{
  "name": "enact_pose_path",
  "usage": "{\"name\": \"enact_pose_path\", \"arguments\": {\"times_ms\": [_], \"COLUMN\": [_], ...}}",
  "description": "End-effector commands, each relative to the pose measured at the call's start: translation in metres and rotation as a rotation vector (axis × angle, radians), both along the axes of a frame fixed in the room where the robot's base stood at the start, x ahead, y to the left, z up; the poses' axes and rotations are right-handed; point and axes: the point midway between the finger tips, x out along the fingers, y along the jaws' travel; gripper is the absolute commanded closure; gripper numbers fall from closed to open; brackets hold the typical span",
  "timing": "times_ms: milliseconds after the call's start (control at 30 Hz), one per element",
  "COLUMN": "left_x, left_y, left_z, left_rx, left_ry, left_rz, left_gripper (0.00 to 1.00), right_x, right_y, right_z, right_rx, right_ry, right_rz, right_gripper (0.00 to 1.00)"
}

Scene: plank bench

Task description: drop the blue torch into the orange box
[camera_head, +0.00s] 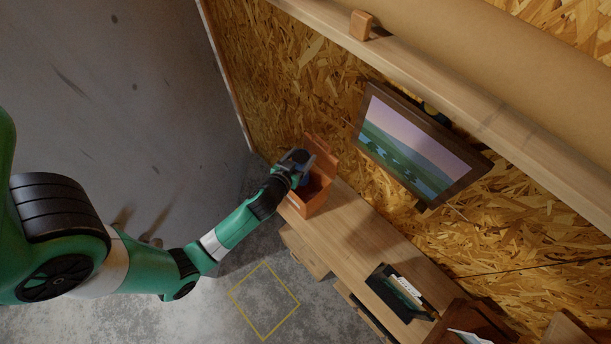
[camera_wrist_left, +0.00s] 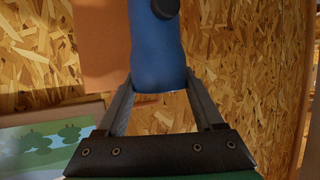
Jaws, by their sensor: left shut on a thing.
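The blue torch (camera_wrist_left: 157,50) fills the top middle of the left wrist view, between the fingers of my left gripper (camera_wrist_left: 160,88). That gripper is shut on it. In the head view my left gripper (camera_head: 300,168) is at the orange box (camera_head: 306,206), over its opening. The box stands at the far left end of the wooden bench, with its lid raised at the back. In the head view the torch is mostly hidden by the gripper. An orange panel, likely the box lid, shows at the upper left of the wrist view (camera_wrist_left: 98,45). My right gripper is not in view.
A framed landscape picture (camera_head: 415,145) hangs on the chipboard wall behind the bench (camera_head: 350,233). A shelf (camera_head: 430,75) with a wooden block (camera_head: 362,25) runs above. The bench between box and tablet is clear.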

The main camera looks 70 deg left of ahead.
Motion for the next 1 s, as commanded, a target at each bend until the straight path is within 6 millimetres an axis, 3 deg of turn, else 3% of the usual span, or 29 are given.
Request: {"name": "enact_pose_path", "arguments": {"times_ms": [33,200,533,567,600,733,1000], "left_x": [0.0,0.0,0.0,0.0,0.0,0.0,-0.002], "left_y": [0.0,0.0,0.0,0.0,0.0,0.0,-0.002], "left_z": [-0.014,-0.033,-0.036,-0.036,-0.036,-0.036,-0.037], "left_rx": [0.001,0.001,0.001,0.001,0.0,0.0,-0.002], "left_ry": [-0.001,-0.001,-0.002,-0.002,-0.001,-0.001,0.002], "left_rz": [0.0,0.0,0.0,0.0,0.0,0.0,0.0], "left_gripper": [1.0,1.0,1.0,0.28,0.2,0.0,0.0], "right_x": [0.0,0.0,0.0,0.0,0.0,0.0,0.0], "right_y": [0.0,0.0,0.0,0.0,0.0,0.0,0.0], "right_z": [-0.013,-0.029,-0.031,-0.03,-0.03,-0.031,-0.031], "right_rx": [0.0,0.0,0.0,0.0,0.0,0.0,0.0], "right_ry": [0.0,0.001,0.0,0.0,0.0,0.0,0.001], "right_rz": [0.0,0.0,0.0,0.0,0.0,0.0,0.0], "right_gripper": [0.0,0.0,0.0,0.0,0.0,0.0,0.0]}}
